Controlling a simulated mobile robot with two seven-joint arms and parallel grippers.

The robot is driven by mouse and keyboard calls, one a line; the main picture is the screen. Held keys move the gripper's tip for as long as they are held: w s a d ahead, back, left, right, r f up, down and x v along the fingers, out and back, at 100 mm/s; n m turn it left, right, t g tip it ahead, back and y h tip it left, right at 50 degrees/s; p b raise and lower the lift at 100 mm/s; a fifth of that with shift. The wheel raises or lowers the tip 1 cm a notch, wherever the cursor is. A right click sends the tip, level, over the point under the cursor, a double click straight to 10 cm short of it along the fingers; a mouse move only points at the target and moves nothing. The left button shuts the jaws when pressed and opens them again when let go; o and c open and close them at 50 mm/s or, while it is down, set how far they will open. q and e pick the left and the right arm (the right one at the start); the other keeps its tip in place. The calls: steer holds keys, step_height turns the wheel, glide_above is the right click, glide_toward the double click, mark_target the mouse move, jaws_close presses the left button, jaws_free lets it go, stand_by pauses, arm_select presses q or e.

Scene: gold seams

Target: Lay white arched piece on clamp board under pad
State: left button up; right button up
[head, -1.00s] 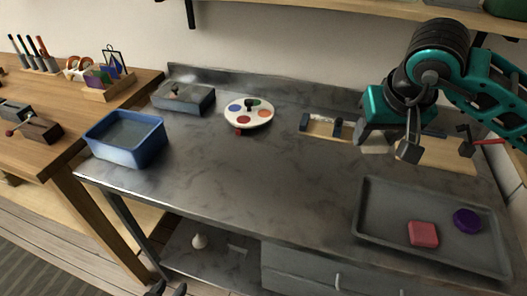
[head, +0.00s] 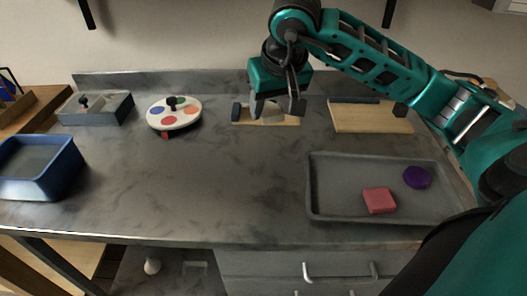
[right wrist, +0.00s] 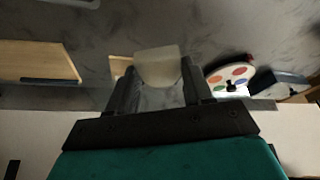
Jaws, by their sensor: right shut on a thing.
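My right gripper (head: 278,112) is shut on the white arched piece (head: 271,114), at the right part of a small wooden board with dark blocks (head: 245,119). My arm hides what is beyond. My left gripper is out of view.
A grey tray (head: 330,214) with a red block (head: 379,200) and a purple disc (head: 417,177) lies at front right. A round palette (head: 174,113), grey box (head: 104,112) and blue bin (head: 65,165) stand left. The table's middle is clear.

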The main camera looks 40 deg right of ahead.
steer(key=b, duration=0.1)
glide_above(267, 156)
steer(key=s, duration=0.2)
steer(key=f, duration=0.7)
steer(key=shift+w+a, duration=0.25)
steer(key=shift+f+b, duration=0.4)
steer(key=shift+f, duration=1.7)
steer(key=shift+f, duration=0.15)
steer(key=o, duration=1.1)
